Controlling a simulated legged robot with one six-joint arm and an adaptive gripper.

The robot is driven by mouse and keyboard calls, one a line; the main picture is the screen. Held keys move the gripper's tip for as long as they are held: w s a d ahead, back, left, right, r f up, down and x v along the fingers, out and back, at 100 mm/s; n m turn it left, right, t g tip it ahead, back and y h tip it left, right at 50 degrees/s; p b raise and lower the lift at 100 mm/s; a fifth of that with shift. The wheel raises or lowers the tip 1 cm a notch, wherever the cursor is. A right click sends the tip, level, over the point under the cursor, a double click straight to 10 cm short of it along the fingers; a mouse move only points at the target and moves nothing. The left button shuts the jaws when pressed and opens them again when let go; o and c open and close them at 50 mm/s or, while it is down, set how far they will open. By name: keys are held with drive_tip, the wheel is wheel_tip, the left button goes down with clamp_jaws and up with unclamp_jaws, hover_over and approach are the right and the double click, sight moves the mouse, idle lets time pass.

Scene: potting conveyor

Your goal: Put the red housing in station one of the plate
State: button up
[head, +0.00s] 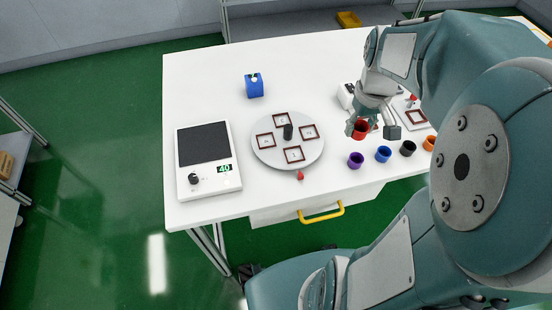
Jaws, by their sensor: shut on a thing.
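The red housing (361,130) is a small open cup, held at my gripper (371,130) near the right side of the white table. My gripper is shut on it, and the fingers hide part of it. The round grey plate (262,156) lies to the left, at the middle of the table. It has several dark red square frames as stations and a dark post (288,132) at its centre. The red housing is apart from the plate.
Purple (355,161), blue (383,154), black (407,149) and orange (429,144) cups stand along the right front. A white device (208,190) reading 40 stands left. A blue box (254,86) is behind the plate. A red knob (300,176) is at the plate's front.

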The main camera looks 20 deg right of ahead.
drive_tip(key=w+a+f, duration=0.4)
drive_tip(key=a, duration=0.3)
hover_over(294, 155)
drive_tip(key=f, duration=0.4)
drive_tip(key=shift+s+d+f, duration=0.15)
drive_tip(key=shift+s+f, duration=0.05)
drive_tip(key=shift+f, duration=0.15)
drive_tip(key=f, duration=0.3)
drive_tip(key=shift+w+f, duration=0.25)
drive_tip(key=shift+f, duration=0.15)
drive_tip(key=shift+a+f, duration=0.2)
drive_tip(key=shift+f, duration=0.1)
drive_tip(key=shift+a, duration=0.1)
drive_tip(key=o, duration=0.9)
drive_tip(key=shift+d, duration=0.2)
